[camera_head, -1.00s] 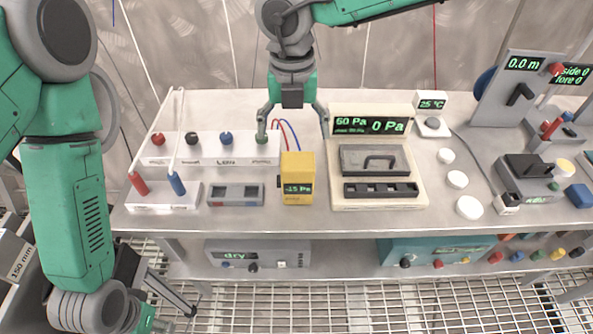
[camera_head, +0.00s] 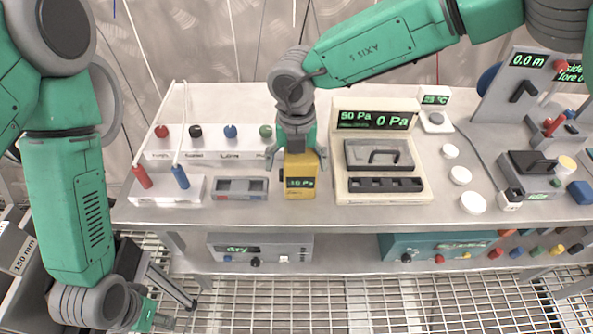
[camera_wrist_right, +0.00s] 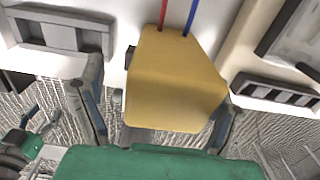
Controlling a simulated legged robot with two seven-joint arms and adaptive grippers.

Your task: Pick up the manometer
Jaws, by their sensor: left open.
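The manometer (camera_head: 300,183) is a yellow box with a small green-lit display, standing on the bench. My right gripper (camera_head: 297,158) is above it, pointing down, with its fingers spread to either side of its top. In the right wrist view the manometer (camera_wrist_right: 175,85) lies between the two fingers, with a red and a blue tube at its far end. A gap shows beside the left finger; contact at the right finger is unclear. My left gripper (camera_head: 152,316) is low at the bottom left, partly hidden, away from the manometer.
A cream case (camera_head: 383,194) with pressure displays stands close to the manometer's right. A grey module (camera_head: 240,188) is to its left, near a white block with red and blue handles (camera_head: 165,190). White discs (camera_head: 473,203) lie further right. A lower shelf holds boxes.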

